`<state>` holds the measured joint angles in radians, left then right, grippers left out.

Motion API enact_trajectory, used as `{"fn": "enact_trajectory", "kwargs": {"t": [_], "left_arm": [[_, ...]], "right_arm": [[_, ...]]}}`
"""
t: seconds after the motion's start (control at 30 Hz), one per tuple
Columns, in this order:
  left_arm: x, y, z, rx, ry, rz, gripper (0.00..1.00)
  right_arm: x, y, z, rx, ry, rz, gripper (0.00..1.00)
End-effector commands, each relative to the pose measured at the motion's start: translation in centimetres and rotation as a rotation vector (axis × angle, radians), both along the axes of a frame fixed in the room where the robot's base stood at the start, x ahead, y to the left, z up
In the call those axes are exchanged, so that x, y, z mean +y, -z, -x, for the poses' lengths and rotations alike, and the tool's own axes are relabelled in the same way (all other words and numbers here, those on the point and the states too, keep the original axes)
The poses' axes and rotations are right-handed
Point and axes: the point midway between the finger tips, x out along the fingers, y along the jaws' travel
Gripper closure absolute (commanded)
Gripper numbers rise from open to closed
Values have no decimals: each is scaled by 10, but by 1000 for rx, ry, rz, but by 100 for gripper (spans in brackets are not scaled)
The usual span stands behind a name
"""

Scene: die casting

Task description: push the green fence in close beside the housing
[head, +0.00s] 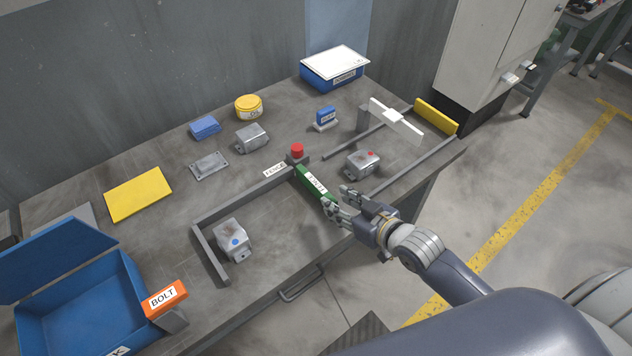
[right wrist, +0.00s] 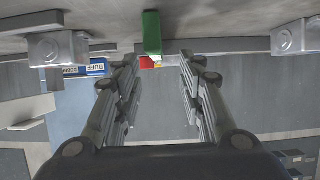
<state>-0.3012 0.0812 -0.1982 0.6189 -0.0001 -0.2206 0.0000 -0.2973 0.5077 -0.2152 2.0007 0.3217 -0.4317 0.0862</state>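The green fence (head: 308,179), a bar with a white label, lies on the table between two housings, its far end by a red knob (head: 297,150). In the right wrist view the green fence (right wrist: 151,33) shows end-on beyond the fingers. A grey housing with a blue dot (head: 234,238) sits to its left inside an L-shaped rail. A grey housing with a red dot (head: 363,164) sits to its right. Both stand apart from the fence. My right gripper (head: 338,197) is open at the fence's near end; contact is unclear. My left gripper is not in view.
Grey rails (head: 240,195) border the left housing. A white bar on a post (head: 396,121) stands behind the right housing. A blue bin (head: 80,300) with an orange BOLT block (head: 165,299) is at front left. Bare table lies between the fence and left housing.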

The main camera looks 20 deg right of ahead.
Motion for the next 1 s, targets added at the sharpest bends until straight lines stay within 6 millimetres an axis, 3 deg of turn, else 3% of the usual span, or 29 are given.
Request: {"fn": "enact_trajectory", "kwargs": {"t": [0.27, 0.7, 1.0], "left_arm": [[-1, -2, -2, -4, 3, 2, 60], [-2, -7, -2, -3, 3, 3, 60], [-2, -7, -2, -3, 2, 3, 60]], "right_arm": [[0, -2, -19, -40, -2, -18, 63], [24, 26, -83, -37, -3, -17, 63], [30, 35, -101, -38, -3, -16, 63]]}}
